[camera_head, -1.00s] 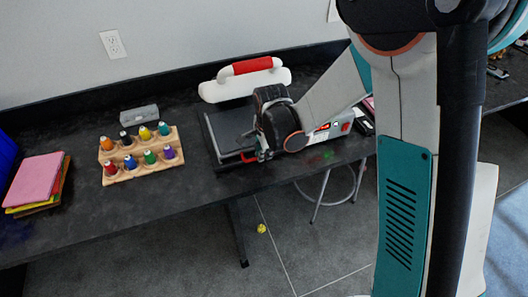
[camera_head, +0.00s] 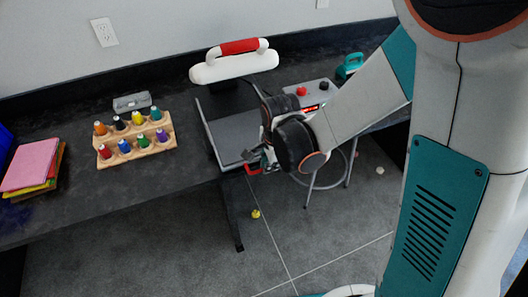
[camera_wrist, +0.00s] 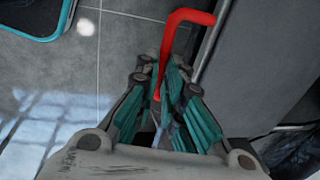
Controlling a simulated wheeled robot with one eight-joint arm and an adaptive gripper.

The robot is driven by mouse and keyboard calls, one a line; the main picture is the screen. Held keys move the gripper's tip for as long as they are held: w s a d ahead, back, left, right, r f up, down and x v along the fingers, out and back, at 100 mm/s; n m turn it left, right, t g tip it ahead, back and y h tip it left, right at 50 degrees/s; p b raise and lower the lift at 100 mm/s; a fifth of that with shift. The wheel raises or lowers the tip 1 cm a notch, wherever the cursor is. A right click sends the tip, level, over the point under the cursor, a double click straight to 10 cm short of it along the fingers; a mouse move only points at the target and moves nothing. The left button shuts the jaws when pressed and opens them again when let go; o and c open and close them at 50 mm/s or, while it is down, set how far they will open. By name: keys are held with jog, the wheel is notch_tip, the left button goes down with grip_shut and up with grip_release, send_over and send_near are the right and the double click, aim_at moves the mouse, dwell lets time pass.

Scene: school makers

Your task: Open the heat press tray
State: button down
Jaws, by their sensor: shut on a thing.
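The heat press has a raised white top plate (camera_head: 233,66) with a red grip, on the table near the wall. Its grey tray (camera_head: 229,135) is slid out and juts past the table's front edge. A red tray handle (camera_head: 254,169) is at the tray's front; it also shows as a bent red bar in the wrist view (camera_wrist: 190,16). My gripper (camera_head: 256,157) is at this handle. In the wrist view my teal-padded fingers (camera_wrist: 164,78) are closed around the bar. My wrist hides part of the handle in the head view.
A grey control box (camera_head: 311,91) with a red button stands right of the press. A wooden rack (camera_head: 136,143) of coloured bottles and a stack of coloured sheets (camera_head: 32,167) lie to the left. A stool (camera_head: 330,174) stands under the table at the right.

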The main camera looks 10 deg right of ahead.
jog(key=shift+s+d, duration=0.15)
jog(key=shift+s, duration=0.35)
jog(key=c, duration=1.7)
grip_release()
jog(key=shift+r, duration=0.1)
jog(key=r, duration=0.4)
jog(key=s+r, duration=0.1)
jog(key=r, duration=0.2)
jog(key=s+r, duration=0.1)
jog(key=r, duration=0.3)
jog(key=shift+s+d+r, duration=0.1)
jog(key=shift+d+r, duration=0.2)
jog(key=shift+d, duration=0.05)
